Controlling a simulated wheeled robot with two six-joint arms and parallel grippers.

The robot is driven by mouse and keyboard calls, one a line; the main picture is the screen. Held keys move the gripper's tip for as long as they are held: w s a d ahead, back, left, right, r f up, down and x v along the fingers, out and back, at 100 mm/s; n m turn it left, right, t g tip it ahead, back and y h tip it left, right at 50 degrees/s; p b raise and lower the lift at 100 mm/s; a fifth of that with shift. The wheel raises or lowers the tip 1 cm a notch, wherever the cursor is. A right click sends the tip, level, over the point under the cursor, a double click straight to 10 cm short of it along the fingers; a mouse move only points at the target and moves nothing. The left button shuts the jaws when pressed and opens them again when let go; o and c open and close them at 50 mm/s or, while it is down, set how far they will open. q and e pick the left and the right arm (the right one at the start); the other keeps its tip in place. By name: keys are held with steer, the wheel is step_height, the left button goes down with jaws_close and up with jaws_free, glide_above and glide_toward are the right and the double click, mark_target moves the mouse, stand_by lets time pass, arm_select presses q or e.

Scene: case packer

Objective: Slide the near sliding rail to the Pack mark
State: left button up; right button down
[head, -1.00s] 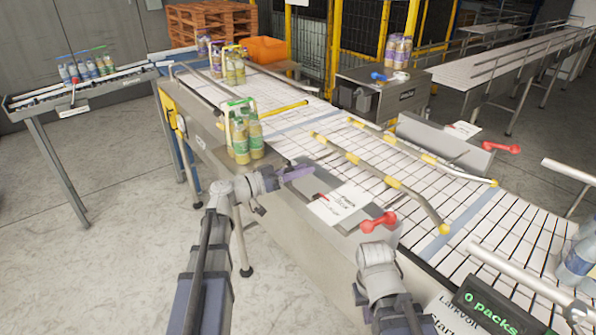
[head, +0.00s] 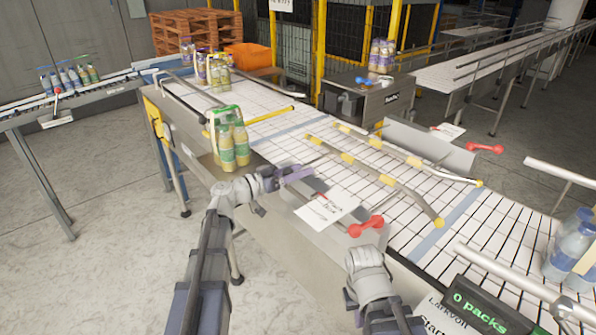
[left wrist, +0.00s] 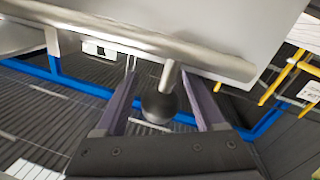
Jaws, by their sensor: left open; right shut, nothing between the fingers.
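The near sliding rail (head: 390,182), a grey bar with yellow sections, lies along the near side of the white conveyor (head: 480,225). A white card (head: 328,208) lies on the near metal ledge; its print is too small to read surely. A red handle (head: 366,226) is beside it. My left gripper (head: 298,174) is over the ledge behind the card. In the left wrist view its open fingers (left wrist: 158,90) flank a dark round knob (left wrist: 160,106) on a short metal stalk, without visible grip. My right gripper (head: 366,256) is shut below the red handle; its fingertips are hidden.
A bottle pack (head: 229,143) stands left of my left gripper. A far rail (head: 410,158) and another red handle (head: 484,148) are across the conveyor. A counter display (head: 480,308) and clear bottles (head: 570,245) are at the right.

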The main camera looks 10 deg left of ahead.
arm_select(q)
steer(key=v, duration=0.8)
steer(key=shift+d, duration=0.1)
